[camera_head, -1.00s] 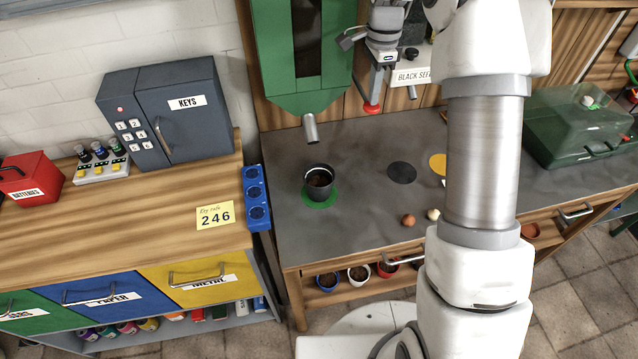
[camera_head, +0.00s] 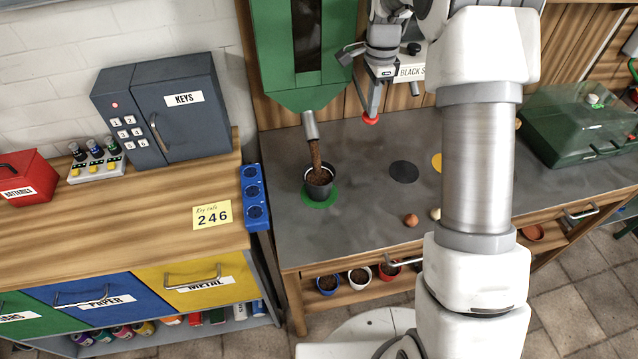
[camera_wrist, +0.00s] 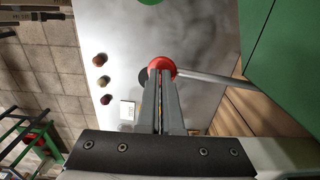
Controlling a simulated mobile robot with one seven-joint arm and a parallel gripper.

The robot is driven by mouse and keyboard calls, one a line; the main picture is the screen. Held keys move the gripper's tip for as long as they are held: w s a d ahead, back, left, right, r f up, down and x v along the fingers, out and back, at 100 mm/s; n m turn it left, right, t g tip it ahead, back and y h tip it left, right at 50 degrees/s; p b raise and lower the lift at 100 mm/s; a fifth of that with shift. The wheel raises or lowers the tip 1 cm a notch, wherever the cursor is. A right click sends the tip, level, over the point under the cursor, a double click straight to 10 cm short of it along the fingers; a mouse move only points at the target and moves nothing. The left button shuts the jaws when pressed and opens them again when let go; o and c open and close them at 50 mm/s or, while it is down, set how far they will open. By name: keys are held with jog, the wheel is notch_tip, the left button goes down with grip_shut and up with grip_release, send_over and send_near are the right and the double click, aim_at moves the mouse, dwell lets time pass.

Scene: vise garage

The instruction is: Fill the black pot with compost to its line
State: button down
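The black pot (camera_head: 319,191) stands upright on a green disc (camera_head: 318,203) on the grey bench. A brown stream of compost (camera_head: 316,157) falls into it from the metal spout (camera_head: 310,126) of the green hopper (camera_head: 303,92). A pale band shows inside the pot's rim; the exact compost level against it is hard to tell. My gripper (camera_head: 371,112) is right of the spout with its fingers together, tips against the red knob (camera_head: 371,120) of a lever. In the wrist view the knob (camera_wrist: 162,66) is just beyond the fingertips, and its rod (camera_wrist: 210,78) runs right.
A black disc (camera_head: 403,172) and a partly hidden yellow disc lie on the bench, with small round objects (camera_head: 411,220) near the front edge. A green-based clear-lidded box (camera_head: 580,130) stands at right. A blue holder (camera_head: 256,195) stands left of the bench.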

jog(key=shift+s+f, duration=0.1)
jog(key=shift+r+p, duration=2.35)
jog(key=shift+r, duration=0.65)
notch_tip(320, 180, up, 6)
jog(key=p, duration=0.4)
